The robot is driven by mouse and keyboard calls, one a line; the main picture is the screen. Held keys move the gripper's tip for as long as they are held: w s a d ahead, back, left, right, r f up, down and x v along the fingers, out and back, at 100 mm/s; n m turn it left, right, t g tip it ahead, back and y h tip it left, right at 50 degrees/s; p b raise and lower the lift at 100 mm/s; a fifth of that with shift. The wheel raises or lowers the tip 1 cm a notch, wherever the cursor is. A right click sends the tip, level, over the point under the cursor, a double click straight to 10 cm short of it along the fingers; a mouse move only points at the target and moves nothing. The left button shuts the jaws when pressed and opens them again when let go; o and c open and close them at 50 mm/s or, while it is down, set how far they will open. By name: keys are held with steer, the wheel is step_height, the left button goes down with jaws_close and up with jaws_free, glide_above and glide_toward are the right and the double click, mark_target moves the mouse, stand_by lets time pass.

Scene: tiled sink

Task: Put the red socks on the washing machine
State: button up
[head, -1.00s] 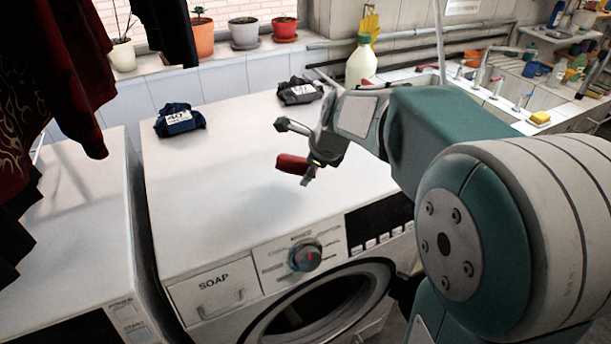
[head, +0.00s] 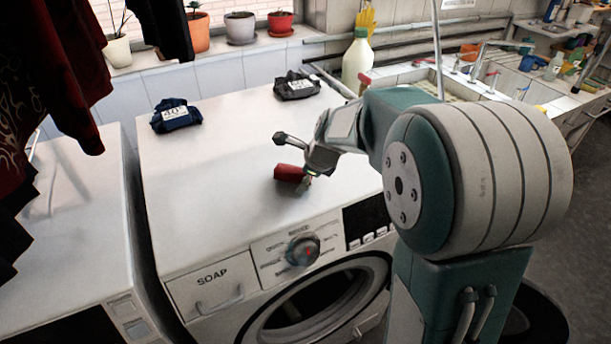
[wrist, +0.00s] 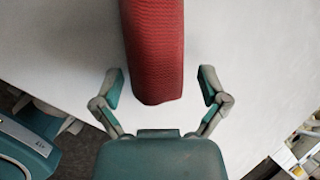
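The red socks (head: 289,173) are a rolled red bundle at the top of the white washing machine (head: 220,175), near its front right part. In the wrist view the red socks (wrist: 155,45) reach between the two fingers, with a gap on each side. My gripper (head: 291,162) is open around the near end of the socks, and the fingers do not touch them in the wrist view (wrist: 160,76). The socks appear to rest on the machine top, but their underside is hidden.
A dark blue bundle (head: 176,116) and a black bundle (head: 297,86) lie at the back of the machine top. A pale bottle (head: 357,62) stands behind, beside the sink (head: 535,85). Dark clothes (head: 50,80) hang at left.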

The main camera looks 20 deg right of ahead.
stand_by(0.3)
steer(key=v, duration=1.2)
steer(key=s+a+n+h, duration=0.1)
steer(key=s+n, duration=1)
steer(key=n, duration=0.1)
steer(key=s+a+f+n+h, duration=0.1)
steer(key=s+a+n, duration=0.1)
steer(key=s+n, duration=0.9)
steer(key=shift+a+n+t, duration=0.3)
steer(key=shift+n+t, duration=0.1)
steer(key=shift+n, duration=0.3)
steer(key=shift+f, duration=0.1)
